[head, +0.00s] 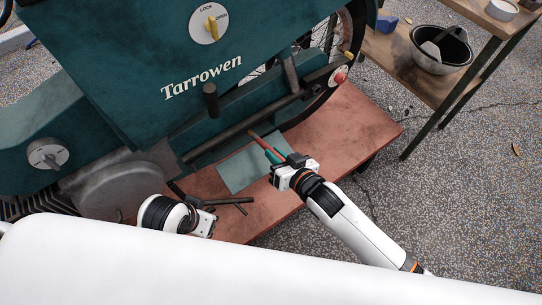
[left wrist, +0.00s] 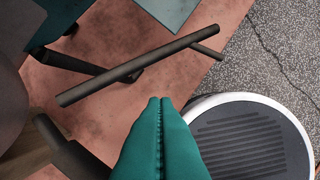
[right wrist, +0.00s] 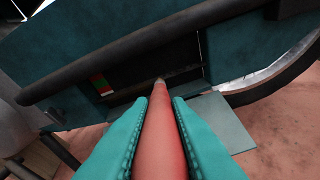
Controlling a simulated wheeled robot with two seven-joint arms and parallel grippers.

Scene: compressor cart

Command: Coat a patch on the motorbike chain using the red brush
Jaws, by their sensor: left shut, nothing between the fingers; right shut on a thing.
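The red brush (right wrist: 158,130) is held in my right gripper (head: 271,156), which is shut on its handle between the teal fingers. In the head view the brush (head: 257,141) points up and left toward the bike's lower side. In the right wrist view its tip overlaps a dark opening (right wrist: 135,55) below the bike's teal panel. A thin pale strip in that opening may be the chain, but I cannot tell for sure. Contact is also unclear. My left gripper (left wrist: 160,108) is shut and empty, near dark bars low beside the bike.
The teal Tarrowen motorbike (head: 140,70) stands on a reddish platform (head: 350,115). A flat grey-green plate (head: 243,166) lies below the brush. Dark bars (left wrist: 130,68) cross near my left gripper. A wooden shelf (head: 400,52) at upper right bears a bucket (head: 428,60).

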